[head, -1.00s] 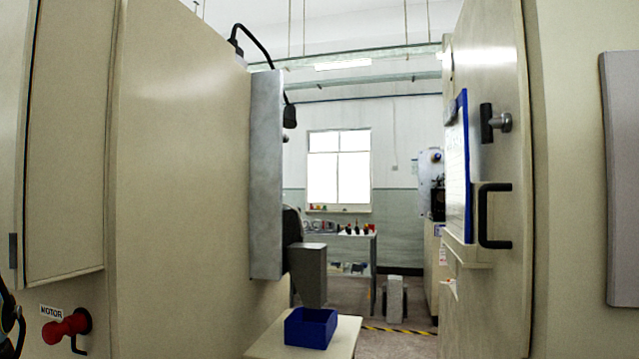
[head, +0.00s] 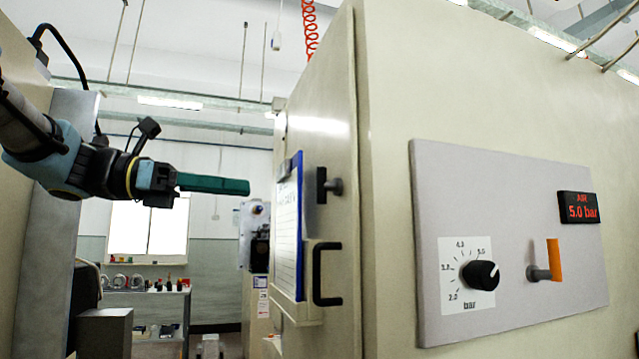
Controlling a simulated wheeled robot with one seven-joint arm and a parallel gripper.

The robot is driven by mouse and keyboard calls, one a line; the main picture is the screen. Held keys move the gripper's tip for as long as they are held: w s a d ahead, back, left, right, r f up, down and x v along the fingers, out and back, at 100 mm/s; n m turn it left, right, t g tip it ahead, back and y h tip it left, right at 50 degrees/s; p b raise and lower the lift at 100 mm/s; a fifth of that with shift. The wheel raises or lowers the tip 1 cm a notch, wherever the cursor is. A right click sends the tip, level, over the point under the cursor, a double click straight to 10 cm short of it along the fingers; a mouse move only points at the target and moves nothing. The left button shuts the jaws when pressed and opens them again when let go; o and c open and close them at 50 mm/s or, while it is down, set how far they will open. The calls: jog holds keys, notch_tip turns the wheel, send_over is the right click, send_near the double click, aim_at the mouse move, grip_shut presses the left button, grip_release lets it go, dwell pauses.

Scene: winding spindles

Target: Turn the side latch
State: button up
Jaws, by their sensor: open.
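A black latch knob (head: 321,187) with a short metal stem stands out from the cream cabinet's narrow face, its bar upright. A black pull handle (head: 318,274) is below it. On the cabinet's right side, a grey panel (head: 430,240) carries an orange-handled lever (head: 554,260), its handle upright. I cannot tell from the picture alone which is the side latch. My gripper (head: 248,187), with long green fingers, is raised at the left and points right. It is open and appears empty, apart from the knob and the lever; seen edge-on, its fingers overlap.
A clipboard (head: 289,225) with a blue edge hangs beside the knob. The grey panel also has a black dial (head: 480,274) and a red display (head: 578,207) reading 5.0 bar. A tall grey column (head: 55,200) stands at the left. A bench (head: 140,300) is far behind.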

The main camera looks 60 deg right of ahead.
aim_at(322, 186)
jog(key=s+d+r+g+p, duration=0.1)
jog(key=s+d+r+p, duration=0.1)
jog(key=s+d, duration=0.5)
jog(key=shift+s+d+r+m+p, duration=0.25)
jog(key=shift+s+p, duration=0.35)
jog(key=shift+s, duration=0.65)
grip_shut()
